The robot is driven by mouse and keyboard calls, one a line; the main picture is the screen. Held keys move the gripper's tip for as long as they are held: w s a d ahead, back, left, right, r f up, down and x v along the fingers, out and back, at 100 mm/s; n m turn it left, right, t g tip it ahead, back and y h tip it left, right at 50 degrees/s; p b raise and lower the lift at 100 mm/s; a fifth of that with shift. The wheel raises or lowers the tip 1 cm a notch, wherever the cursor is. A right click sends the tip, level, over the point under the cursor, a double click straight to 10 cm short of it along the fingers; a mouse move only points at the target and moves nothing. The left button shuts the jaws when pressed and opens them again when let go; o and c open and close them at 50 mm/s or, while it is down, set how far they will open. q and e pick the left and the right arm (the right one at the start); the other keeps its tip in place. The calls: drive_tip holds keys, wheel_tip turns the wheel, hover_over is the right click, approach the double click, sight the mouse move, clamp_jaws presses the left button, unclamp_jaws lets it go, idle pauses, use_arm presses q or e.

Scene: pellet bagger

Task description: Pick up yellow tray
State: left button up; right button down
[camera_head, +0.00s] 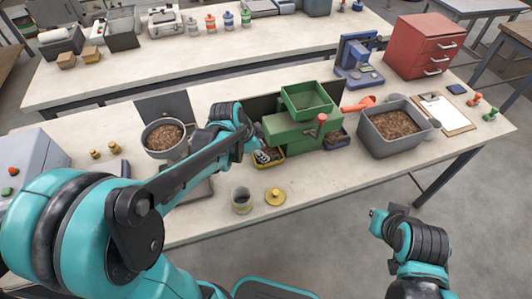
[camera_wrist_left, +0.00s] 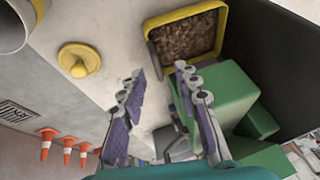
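The yellow tray (camera_head: 271,164) sits on the bench at the left foot of the green machine (camera_head: 292,132). In the left wrist view the tray's yellow rim (camera_wrist_left: 186,13) frames brown pellets. My left gripper (camera_head: 261,155) is at the tray in the head view and hides part of it. In the left wrist view its two fingers (camera_wrist_left: 162,82) are spread with nothing between them. The tray lies beyond the fingertips there, nearer the right finger. Contact cannot be told. My right arm shows at the lower right, but its fingers do not show.
A cup (camera_head: 241,200) and a yellow lid (camera_head: 275,196) stand near the front edge. A pellet-filled grey bin (camera_head: 369,143) stands farther right. A round pan of pellets (camera_head: 163,151) stands left. The front right bench is clear.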

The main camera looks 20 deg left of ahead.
use_arm(q)
drive_tip(key=b+x, duration=0.2)
drive_tip(key=x, duration=0.2)
drive_tip(key=shift+d+f, duration=0.25)
drive_tip(key=shift+f, duration=0.1)
clamp_jaws()
drive_tip(key=shift+r, duration=0.1)
